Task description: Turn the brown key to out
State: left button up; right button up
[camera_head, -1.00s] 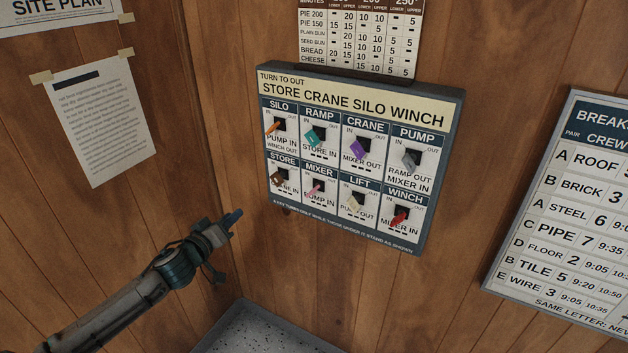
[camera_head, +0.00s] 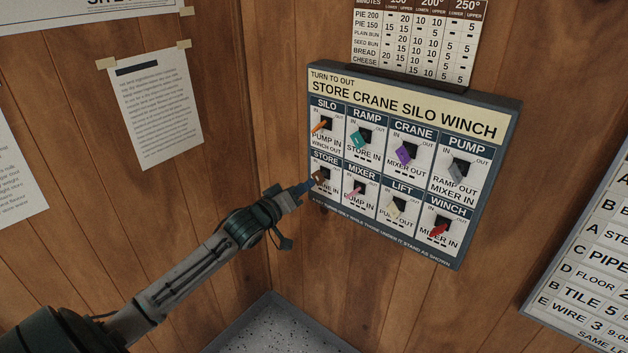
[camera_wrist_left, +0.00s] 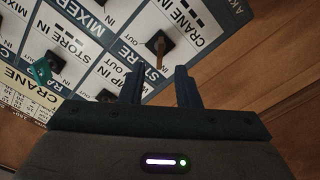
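The brown key (camera_head: 319,177) sits in the STORE lock at the lower left of the key panel (camera_head: 415,110). My left gripper (camera_head: 305,187) is at the panel's lower left edge, close to this key. In the left wrist view the brown key (camera_wrist_left: 160,46) shows just beyond and between the two fingertips (camera_wrist_left: 160,76), which stand apart with nothing gripped. I cannot tell whether either finger touches it. The key's exact turn between IN and OUT is hard to read. My right gripper is in neither view.
Near it on the panel are the orange SILO key (camera_head: 319,127), the pink MIXER key (camera_head: 355,192) and the teal RAMP key (camera_head: 357,139). A speckled grey surface (camera_head: 275,325) lies below. A paper sheet (camera_head: 160,108) hangs left, a schedule board (camera_head: 590,255) right.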

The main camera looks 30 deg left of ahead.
aim_at(320, 177)
pick_arm(q)
jog(key=shift+w+d, duration=0.15)
jog(key=shift+w, duration=1.2)
jog(key=shift+w+d, duration=0.1)
jog(key=shift+w, duration=1.2)
jog(key=shift+c, duration=0.2)
grip_shut()
